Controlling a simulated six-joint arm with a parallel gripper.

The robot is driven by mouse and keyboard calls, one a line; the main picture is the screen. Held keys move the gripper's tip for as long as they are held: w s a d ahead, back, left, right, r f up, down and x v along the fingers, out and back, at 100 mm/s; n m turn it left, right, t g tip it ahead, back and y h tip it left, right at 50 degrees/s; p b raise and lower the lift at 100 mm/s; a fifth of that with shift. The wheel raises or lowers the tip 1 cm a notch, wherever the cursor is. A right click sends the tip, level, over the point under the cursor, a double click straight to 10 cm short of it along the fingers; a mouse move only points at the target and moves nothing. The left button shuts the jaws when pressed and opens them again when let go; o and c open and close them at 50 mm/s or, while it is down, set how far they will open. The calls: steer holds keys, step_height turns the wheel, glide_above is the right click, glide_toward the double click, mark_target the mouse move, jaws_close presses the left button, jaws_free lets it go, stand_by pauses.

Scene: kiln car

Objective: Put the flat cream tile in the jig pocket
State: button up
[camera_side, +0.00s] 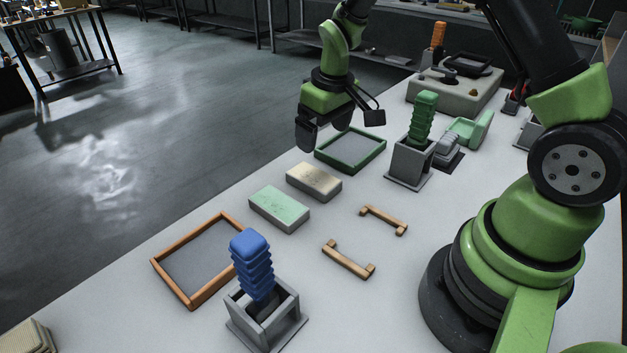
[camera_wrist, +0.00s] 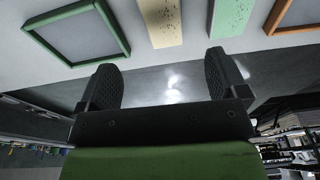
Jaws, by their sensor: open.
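The flat cream tile (camera_side: 314,181), a speckled block, lies on the pale bench between the green-framed tray and a mint-green tile. Two wooden brackets (camera_side: 384,219) (camera_side: 348,260) face each other on the bench, with a bare pocket (camera_side: 366,240) between them. My gripper (camera_side: 323,133) is open and empty, raised near the green-framed tray, apart from the cream tile. In the wrist view, the cream tile (camera_wrist: 160,20) shows at the top edge, partly cut off, beyond my open fingers (camera_wrist: 162,80). The brackets are out of that view.
The mint-green tile (camera_side: 279,208) lies beside the cream one. A green-framed tray (camera_side: 378,157) and an orange-framed tray (camera_side: 158,271) lie either side of the tiles. Grey stands hold a blue ribbed handle (camera_side: 252,265) and a green one (camera_side: 422,118). The bench around the brackets is clear.

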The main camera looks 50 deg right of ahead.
steer(key=f, duration=0.6)
steer(key=shift+w+d, duration=0.15)
steer(key=shift+w, duration=0.2)
steer(key=shift+w+a+f, duration=0.1)
steer(key=shift+w+f, duration=0.15)
steer(key=shift+f, duration=0.7)
steer(key=shift+w+a+f, duration=0.1)
steer(key=shift+w+f, duration=0.1)
steer(key=shift+f, duration=0.75)
steer(key=shift+w+a+f, duration=0.1)
steer(key=shift+w+f, duration=0.15)
steer(key=shift+f, duration=0.7)
steer(key=c, duration=1.2)
steer(key=shift+r, duration=0.15)
step_height(320, 180, up, 10)
steer(key=r, duration=0.1)
steer(key=s+a+r, duration=0.5)
steer(key=s+r, duration=0.1)
steer(key=s, duration=0.3)
glide_above(314, 176)
step_height(314, 176, down, 7)
steer(key=shift+f, duration=0.15)
